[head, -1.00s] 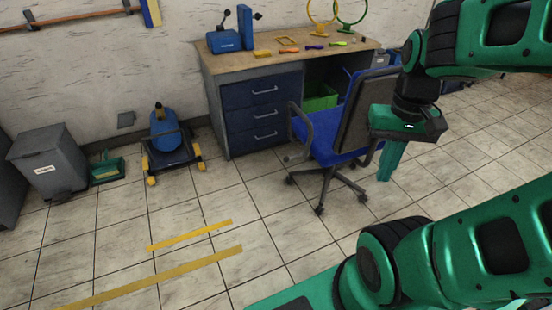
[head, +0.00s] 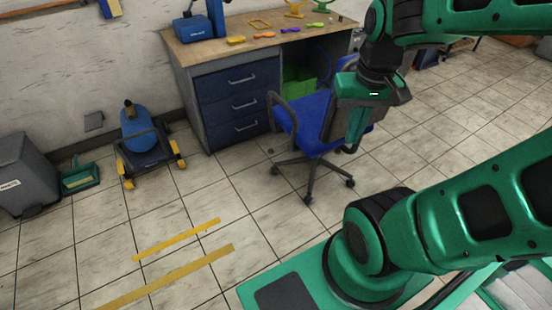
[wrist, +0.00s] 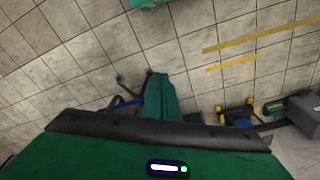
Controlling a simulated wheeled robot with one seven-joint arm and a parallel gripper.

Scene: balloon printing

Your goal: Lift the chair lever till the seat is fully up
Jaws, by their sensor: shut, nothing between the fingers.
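The office chair stands in front of the desk, with its blue seat (head: 310,125) level and its dark wheeled base below. Its backrest is largely hidden behind my arm and gripper. A small dark knob (head: 270,150) at the left, below the seat, may be the lever's end; I cannot tell for sure. My gripper (head: 354,135) is shut and empty, pointing down, and overlaps the chair's right side in the head view. In the wrist view, the shut green fingers (wrist: 160,95) cover part of the chair, and dark chair parts (wrist: 122,88) show left of them.
The desk (head: 195,105) with drawers stands behind the chair. A blue wheeled machine (head: 140,140), a green dustpan (head: 80,177) and a grey bin (head: 22,175) stand along the wall at left. Yellow strips (head: 175,240) lie on the floor. Tiles left of the chair are clear.

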